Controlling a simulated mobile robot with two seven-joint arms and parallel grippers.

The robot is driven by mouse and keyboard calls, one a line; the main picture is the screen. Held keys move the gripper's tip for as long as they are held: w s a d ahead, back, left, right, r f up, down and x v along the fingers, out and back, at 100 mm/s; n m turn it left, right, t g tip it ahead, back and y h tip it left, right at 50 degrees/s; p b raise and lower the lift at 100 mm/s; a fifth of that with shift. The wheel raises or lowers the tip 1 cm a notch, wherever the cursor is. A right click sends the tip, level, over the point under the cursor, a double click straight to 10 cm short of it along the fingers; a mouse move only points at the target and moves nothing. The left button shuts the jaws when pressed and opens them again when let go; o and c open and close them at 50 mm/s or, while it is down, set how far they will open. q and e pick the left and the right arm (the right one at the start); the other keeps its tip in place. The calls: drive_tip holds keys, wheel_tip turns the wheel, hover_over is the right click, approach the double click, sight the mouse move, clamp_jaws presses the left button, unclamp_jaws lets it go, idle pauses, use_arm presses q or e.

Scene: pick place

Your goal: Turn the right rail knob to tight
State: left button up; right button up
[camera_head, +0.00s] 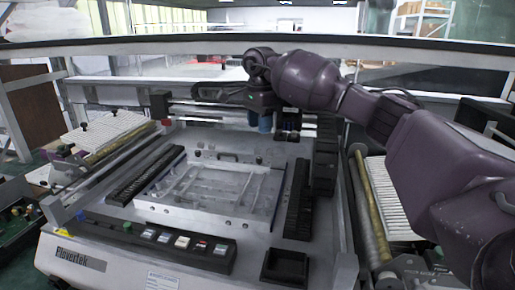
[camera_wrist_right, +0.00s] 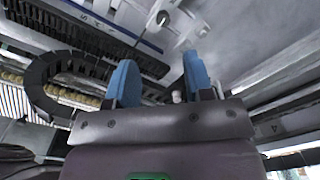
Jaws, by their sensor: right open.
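My right gripper (camera_head: 262,122) reaches over the back of the machine in the head view, its blue fingers pointing down beside the rear rail (camera_head: 222,112). In the right wrist view the blue fingers of the right gripper (camera_wrist_right: 160,78) are apart. A small pale rounded part (camera_wrist_right: 178,97) shows between them, close to the right-hand finger; I cannot tell whether it is the right rail knob. No knob can be made out clearly at the gripper in the head view, and its tight or loose setting cannot be read. My left gripper is not in view.
A clear-topped metal plate (camera_head: 215,185) sits mid-machine between black ribbed strips (camera_head: 298,195). A button panel (camera_head: 160,237) and a black open box (camera_head: 285,268) are in front. A white bracket (camera_wrist_right: 165,18) is near the fingers. A horizontal bar (camera_head: 150,45) crosses behind.

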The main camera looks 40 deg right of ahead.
sight(259, 158)
drive_tip(key=f, duration=1)
drive_tip(key=shift+w+d+f+b, duration=0.15)
drive_tip(key=shift+w+f+b, duration=0.1)
drive_tip(key=shift+b, duration=0.15)
clamp_jaws()
